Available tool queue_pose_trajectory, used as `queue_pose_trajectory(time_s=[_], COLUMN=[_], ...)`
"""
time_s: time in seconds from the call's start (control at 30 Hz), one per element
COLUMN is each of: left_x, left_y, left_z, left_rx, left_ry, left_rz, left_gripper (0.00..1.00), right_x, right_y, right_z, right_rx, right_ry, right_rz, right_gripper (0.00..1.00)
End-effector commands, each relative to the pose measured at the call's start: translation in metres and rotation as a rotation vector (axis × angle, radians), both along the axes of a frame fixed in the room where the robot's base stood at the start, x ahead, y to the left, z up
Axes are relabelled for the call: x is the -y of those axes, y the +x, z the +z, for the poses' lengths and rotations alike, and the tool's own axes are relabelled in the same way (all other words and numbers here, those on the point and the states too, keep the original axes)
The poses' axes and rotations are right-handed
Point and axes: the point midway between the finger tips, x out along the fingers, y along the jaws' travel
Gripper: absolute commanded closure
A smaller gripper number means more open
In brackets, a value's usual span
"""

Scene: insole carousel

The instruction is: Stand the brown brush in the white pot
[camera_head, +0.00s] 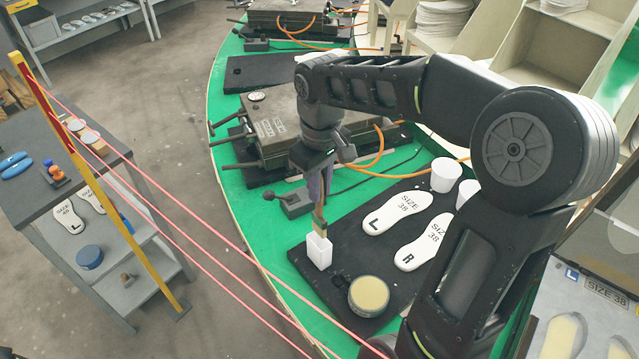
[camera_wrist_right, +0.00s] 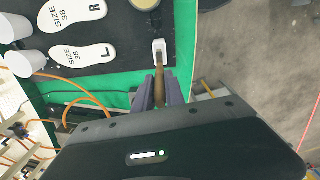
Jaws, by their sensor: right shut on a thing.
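The white pot (camera_head: 319,252) stands upright on the black mat, near its left corner. It also shows in the wrist view (camera_wrist_right: 159,45). My right gripper (camera_head: 319,190) is shut on the brown brush (camera_head: 320,218) and holds it roughly upright above the pot. The brush (camera_wrist_right: 159,85) runs from between the fingers (camera_wrist_right: 160,92) to the pot's mouth. Its lower end is at the mouth and seems to be inside it; how deep is hidden. My left gripper is not in view.
On the black mat (camera_head: 345,255) are a round tin (camera_head: 369,295) right of the pot and two white insoles (camera_head: 398,212). White cups (camera_head: 445,174) stand behind. Pink cords (camera_head: 235,265) cross the left front.

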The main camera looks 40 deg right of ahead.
Motion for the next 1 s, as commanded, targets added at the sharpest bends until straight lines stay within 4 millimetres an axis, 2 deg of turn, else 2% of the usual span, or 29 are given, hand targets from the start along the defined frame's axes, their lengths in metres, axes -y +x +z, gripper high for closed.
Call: queue_pose_trajectory(time_s=[0.1, 1.0], left_x=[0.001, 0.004], left_y=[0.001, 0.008], left_z=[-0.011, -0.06], left_rx=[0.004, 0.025], left_ry=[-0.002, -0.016], left_rz=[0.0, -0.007], left_gripper=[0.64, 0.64], right_x=[0.0, 0.0], right_y=[0.0, 0.0], right_z=[-0.014, -0.09], right_rx=[-0.001, 0.0], right_ry=[0.0, 0.0], right_rz=[0.0, 0.0], right_gripper=[1.0, 1.0])
